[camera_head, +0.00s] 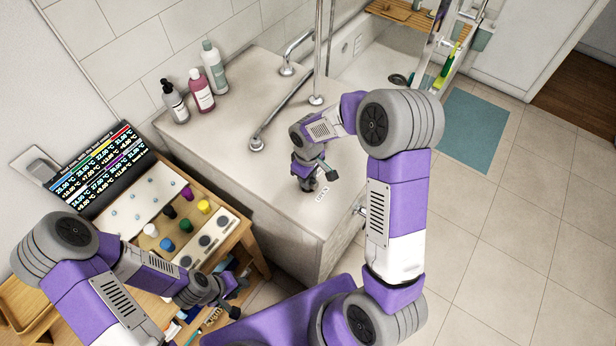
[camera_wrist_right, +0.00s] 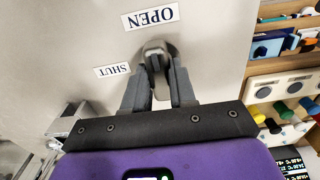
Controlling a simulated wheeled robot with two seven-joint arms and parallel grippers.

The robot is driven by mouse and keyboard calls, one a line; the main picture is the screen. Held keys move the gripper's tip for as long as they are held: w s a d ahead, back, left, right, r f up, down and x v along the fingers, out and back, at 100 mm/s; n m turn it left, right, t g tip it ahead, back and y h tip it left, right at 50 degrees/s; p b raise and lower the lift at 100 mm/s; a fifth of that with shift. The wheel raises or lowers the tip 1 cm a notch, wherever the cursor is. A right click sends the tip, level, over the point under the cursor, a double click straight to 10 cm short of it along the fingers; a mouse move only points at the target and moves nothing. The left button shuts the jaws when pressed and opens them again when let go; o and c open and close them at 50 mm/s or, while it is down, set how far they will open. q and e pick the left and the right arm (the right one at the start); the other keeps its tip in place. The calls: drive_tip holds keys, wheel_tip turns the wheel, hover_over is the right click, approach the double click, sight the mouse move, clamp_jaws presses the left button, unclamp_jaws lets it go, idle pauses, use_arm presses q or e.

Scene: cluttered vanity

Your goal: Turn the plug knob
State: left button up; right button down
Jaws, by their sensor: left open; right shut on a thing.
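The plug knob (camera_wrist_right: 157,48) is a grey metal knob on the pale counter beside the tub. In the right wrist view it sits between the fingers of my right gripper (camera_wrist_right: 154,80), which is shut on it. A white OPEN label (camera_wrist_right: 151,17) and a smaller SHUT label (camera_wrist_right: 112,69) lie by the knob. In the head view my right gripper (camera_head: 310,183) points down at the counter and hides the knob. One small label (camera_head: 321,194) shows beside it. My left gripper (camera_head: 236,299) is open and empty, low beside the wooden cabinet.
Several bottles (camera_head: 202,90) stand at the counter's back left. Chrome pipes (camera_head: 288,105) rise behind my right gripper. A wooden cabinet (camera_head: 247,237) at left carries coloured pegs, dials and a temperature display (camera_head: 95,170). Open tiled floor (camera_head: 490,240) lies at right, with a blue mat (camera_head: 470,130).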

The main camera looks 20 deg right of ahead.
drive_tip(key=shift+s+f, duration=0.25)
drive_tip(key=shift+f, duration=0.05)
drive_tip(key=c, duration=0.9)
unclamp_jaws()
drive_tip(key=shift+a, duration=0.1)
drive_tip(key=shift+c, duration=0.2)
drive_tip(key=shift+w, duration=0.2)
drive_tip(key=shift+r+p, duration=0.5)
drive_tip(key=shift+r, duration=3.35)
